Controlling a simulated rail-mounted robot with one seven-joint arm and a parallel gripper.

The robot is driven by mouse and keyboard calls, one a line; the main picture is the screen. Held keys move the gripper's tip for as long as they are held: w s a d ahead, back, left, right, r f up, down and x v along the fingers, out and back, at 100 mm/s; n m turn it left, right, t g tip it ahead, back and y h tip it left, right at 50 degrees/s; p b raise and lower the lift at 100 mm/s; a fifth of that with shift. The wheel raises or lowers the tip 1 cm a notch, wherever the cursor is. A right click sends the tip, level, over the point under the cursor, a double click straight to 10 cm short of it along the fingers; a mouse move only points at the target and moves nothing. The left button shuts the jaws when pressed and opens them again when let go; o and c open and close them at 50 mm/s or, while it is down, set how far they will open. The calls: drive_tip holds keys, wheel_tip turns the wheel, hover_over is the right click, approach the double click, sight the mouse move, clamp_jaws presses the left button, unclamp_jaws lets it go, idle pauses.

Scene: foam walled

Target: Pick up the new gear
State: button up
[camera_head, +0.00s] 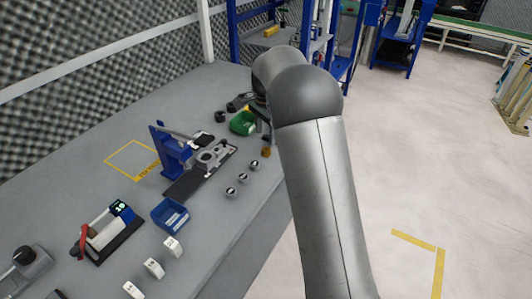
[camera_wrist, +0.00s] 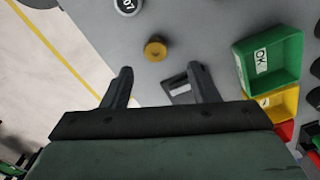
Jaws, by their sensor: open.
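A small brass-coloured round part with a dark centre, which looks like the gear (camera_wrist: 155,49), lies on the grey table in the wrist view. It also shows as a small brown-gold piece (camera_head: 266,152) by the table's edge in the head view, next to my arm. My gripper (camera_wrist: 161,72) is open and empty. In the wrist view the gear appears just beyond the fingertips, between their lines and apart from both. In the head view my arm hides most of the gripper.
A green bin marked OK (camera_wrist: 268,62) and a yellow bin (camera_wrist: 275,105) stand right of the gear. A dark flat piece with a pale label (camera_wrist: 178,88) lies near the fingers. Several round knobs (camera_head: 243,178), a blue press (camera_head: 172,150) and a blue bin (camera_head: 170,215) stand on the table.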

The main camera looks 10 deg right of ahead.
sight(266, 150)
drive_tip(key=f, duration=0.5)
drive_tip(key=shift+s+f, duration=0.35)
drive_tip(key=c, duration=1.1)
